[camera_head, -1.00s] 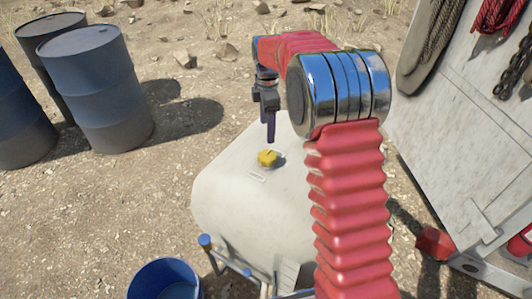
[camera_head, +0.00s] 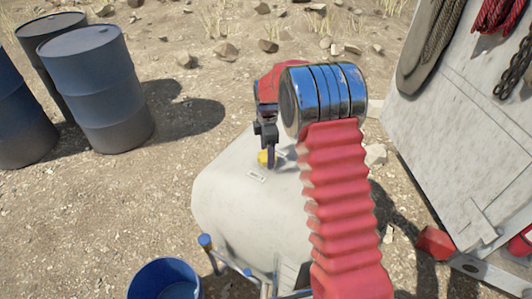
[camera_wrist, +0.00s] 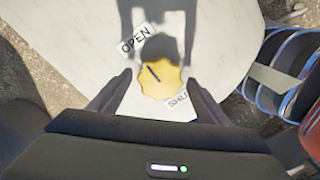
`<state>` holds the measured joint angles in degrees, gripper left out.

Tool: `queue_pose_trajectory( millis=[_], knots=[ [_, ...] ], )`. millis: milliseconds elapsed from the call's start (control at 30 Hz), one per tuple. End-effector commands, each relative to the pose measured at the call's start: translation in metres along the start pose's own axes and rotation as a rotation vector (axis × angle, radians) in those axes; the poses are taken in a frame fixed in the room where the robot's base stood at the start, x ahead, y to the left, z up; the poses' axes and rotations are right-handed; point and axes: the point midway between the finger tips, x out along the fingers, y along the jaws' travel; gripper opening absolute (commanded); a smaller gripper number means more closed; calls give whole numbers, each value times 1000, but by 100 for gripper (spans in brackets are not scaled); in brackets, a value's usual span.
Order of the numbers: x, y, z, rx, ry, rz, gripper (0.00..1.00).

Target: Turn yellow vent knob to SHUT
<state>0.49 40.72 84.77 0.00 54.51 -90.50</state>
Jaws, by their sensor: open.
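The yellow vent knob (camera_wrist: 165,84) has a scalloped rim and sits on top of the pale tank (camera_head: 225,195). In the wrist view its dark mark slants to the upper left, towards the OPEN label (camera_wrist: 132,40). The SHUT label (camera_wrist: 178,101) lies at its lower right, partly covered by a finger. My gripper (camera_wrist: 160,78) is open, with one finger on each side of the knob; I cannot tell whether they touch it. In the head view the knob (camera_head: 262,157) is partly hidden behind my gripper (camera_head: 269,160).
Blue drums (camera_head: 98,90) stand at the left. A blue bucket (camera_head: 165,280) and a blue-capped pipe (camera_head: 206,242) are at the front of the tank. A pale panel (camera_head: 440,120) with hung ropes and chain stands at the right. Rocks lie on the ground behind.

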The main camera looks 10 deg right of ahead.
Motion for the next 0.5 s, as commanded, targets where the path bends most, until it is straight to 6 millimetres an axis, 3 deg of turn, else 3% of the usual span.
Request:
queue_pose_trajectory(
  millis=[233, 500],
  knots=[
    [1, 0, 0, 0, 0, 0, 70],
    [0, 0, 0, 0, 0, 0, 52]
  ],
)
